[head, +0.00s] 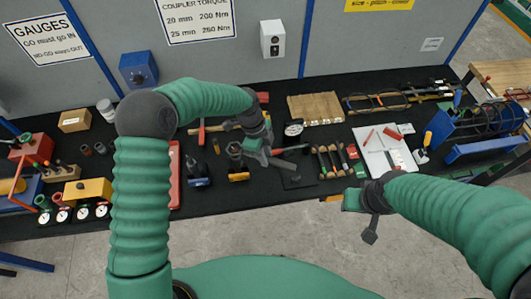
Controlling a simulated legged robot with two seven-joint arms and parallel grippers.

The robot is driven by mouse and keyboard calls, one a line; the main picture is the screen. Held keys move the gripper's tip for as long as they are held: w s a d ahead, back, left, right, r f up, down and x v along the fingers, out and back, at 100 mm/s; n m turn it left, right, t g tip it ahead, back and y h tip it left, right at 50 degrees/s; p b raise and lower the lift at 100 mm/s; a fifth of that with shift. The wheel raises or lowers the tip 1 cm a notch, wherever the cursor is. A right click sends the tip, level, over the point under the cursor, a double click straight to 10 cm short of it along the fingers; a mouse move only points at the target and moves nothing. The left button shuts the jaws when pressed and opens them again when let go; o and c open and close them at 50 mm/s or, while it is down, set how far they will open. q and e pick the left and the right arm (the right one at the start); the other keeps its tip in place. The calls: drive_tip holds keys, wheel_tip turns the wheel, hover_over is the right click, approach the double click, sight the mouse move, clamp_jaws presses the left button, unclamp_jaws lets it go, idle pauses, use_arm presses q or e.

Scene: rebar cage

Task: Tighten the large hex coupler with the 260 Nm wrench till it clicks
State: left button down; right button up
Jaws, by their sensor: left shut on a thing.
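My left gripper (257,146) is over the middle of the bench, shut on a grey bar-like tool (282,163) that looks like the wrench. Its size mark cannot be read. A dark upright coupler (235,153) stands over a yellow holder (238,177), just left of the gripper. Whether the tool touches the coupler is hidden. A second coupler (194,167) stands in a blue holder (199,182) further left. My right gripper (364,214) is off the bench's front edge, over the floor; its jaw state is unclear.
Gauges (85,212) and a yellow block (88,190) stand at the left. A wooden board (315,109) lies at the back. Red-handled tools lie behind the holders.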

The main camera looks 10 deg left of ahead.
use_arm(q)
drive_tip(key=shift+s+r, duration=0.1)
drive_tip(key=shift+r, duration=0.1)
idle(0.3)
drive_tip(key=a+b+x, duration=0.1)
drive_tip(key=b+x, duration=0.3)
drive_tip(key=x, duration=0.2)
drive_tip(key=shift+w+a+f, duration=0.15)
drive_tip(key=shift+w+f, duration=0.05)
drive_tip(key=shift+f, duration=0.1)
idle(2.1)
idle(0.3)
drive_tip(key=s+m, duration=0.1)
drive_tip(key=s+a+m+p, duration=0.1)
drive_tip(key=m, duration=0.1)
drive_tip(key=s+a+m+g, duration=0.1)
drive_tip(key=shift+s+m+y, duration=0.3)
drive_tip(key=shift+s, duration=0.1)
idle(1.1)
drive_tip(key=shift+p, duration=0.3)
drive_tip(key=s+d+p+v, duration=0.1)
drive_tip(key=p+v, duration=0.5)
drive_tip(key=v, duration=0.3)
drive_tip(key=shift+s+d+r+p, duration=0.15)
drive_tip(key=shift+d+r+p, duration=0.15)
drive_tip(key=shift+p, duration=0.1)
